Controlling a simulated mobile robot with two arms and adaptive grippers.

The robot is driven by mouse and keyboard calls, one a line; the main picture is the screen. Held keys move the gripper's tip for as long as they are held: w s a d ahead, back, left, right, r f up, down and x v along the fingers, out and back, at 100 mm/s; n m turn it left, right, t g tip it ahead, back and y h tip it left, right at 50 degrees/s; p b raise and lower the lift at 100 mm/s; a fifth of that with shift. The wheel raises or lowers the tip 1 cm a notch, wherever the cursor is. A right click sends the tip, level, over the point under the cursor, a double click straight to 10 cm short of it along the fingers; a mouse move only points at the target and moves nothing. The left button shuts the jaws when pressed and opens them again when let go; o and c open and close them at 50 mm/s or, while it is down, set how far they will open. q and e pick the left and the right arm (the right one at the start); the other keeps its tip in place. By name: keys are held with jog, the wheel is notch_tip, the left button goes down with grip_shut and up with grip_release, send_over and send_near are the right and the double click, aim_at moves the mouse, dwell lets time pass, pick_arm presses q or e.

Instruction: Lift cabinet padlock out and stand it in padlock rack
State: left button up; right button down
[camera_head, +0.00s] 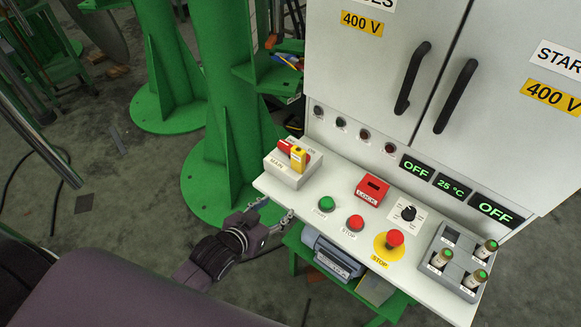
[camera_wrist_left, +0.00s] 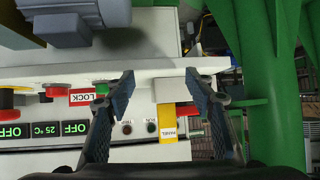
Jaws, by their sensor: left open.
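The padlock (camera_head: 298,158) is a small yellow block hanging at the red handle of the grey MAIN switch box (camera_head: 287,176), on the left end of the console. In the left wrist view the yellow padlock (camera_wrist_left: 167,122) bears a white label and sits beyond and between my fingers. A red block marked LOCK (camera_head: 371,190), perhaps the padlock rack, stands to the right of the switch box; it also shows in the left wrist view (camera_wrist_left: 82,97). My left gripper (camera_head: 276,210) is open and empty at the console's front edge, apart from the padlock.
Green START (camera_head: 327,204) and red STOP (camera_head: 355,223) buttons, an emergency stop (camera_head: 395,238) and a knob (camera_head: 408,213) crowd the console. A grey holder (camera_head: 450,238) with cylinders is at right. The cabinet (camera_head: 380,75) rises behind. A green column (camera_head: 229,110) stands left.

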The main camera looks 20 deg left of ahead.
aim_at(296, 159)
pick_arm(q)
jog(key=w+r+t+h, duration=0.1)
jog(key=w+r+t, duration=0.1)
jog(key=r, duration=0.1)
jog(key=w+r+m+t+h, duration=0.1)
jog(key=w+r, duration=0.1)
jog(key=w+r+t+h, duration=0.2)
jog(key=w+r, duration=0.1)
jog(key=shift+d+r+t, duration=0.1)
jog(key=shift+r+t, duration=0.2)
jog(key=x, duration=0.4)
jog(key=f+p+x, duration=0.1)
jog(key=x, duration=0.1)
jog(key=shift+w+r, duration=0.1)
jog(key=shift+w, duration=0.35)
jog(key=c, duration=1.2)
jog(key=shift+r, duration=0.1)
grip_shut()
pick_arm(e)
jog(key=shift+a+r, duration=0.1)
jog(key=shift+r, duration=0.4)
